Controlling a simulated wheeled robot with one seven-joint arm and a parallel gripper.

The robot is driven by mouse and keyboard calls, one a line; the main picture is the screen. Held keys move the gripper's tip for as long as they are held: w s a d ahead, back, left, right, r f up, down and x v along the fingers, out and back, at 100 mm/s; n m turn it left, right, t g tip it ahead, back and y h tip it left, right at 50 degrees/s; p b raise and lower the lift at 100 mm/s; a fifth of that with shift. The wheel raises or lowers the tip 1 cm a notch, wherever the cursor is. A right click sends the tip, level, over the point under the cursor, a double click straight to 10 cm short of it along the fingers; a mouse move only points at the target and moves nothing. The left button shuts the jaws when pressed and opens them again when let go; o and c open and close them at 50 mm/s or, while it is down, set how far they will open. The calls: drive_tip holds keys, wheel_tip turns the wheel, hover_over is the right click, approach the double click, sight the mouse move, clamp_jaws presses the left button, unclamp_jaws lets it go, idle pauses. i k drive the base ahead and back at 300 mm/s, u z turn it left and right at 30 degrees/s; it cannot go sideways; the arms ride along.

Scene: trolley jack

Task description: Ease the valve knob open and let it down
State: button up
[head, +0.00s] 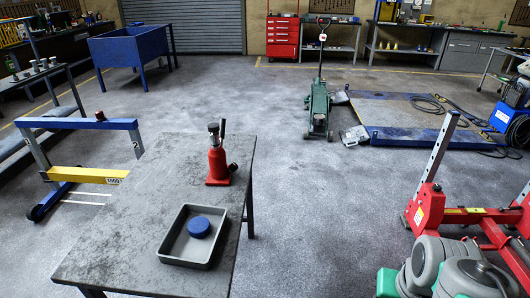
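A green trolley jack (319,108) stands on the floor in the middle distance of the head view. Its long dark handle (321,62) stands nearly upright. A small red and white piece (322,36) sits near the top of the handle. I cannot tell whether it is the valve knob, and the height of the jack's lifting arm is too small to judge. My gripper is not in view. Only rounded grey and green links of my arm show at the lower right, well apart from the jack.
A grey table (120,235) at front left holds a red bottle jack (217,165) and a tray (176,252) with a blue disc (199,227). A red stand (430,208) is at right. A blue-edged platform (372,134) lies beside the jack. The central floor is clear.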

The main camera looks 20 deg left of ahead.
sight(233, 167)
drive_tip(key=u, duration=0.1)
drive_tip(key=i, duration=0.9)
drive_tip(key=u, duration=0.95)
drive_tip(key=i, duration=0.75)
drive_tip(key=u, duration=0.6)
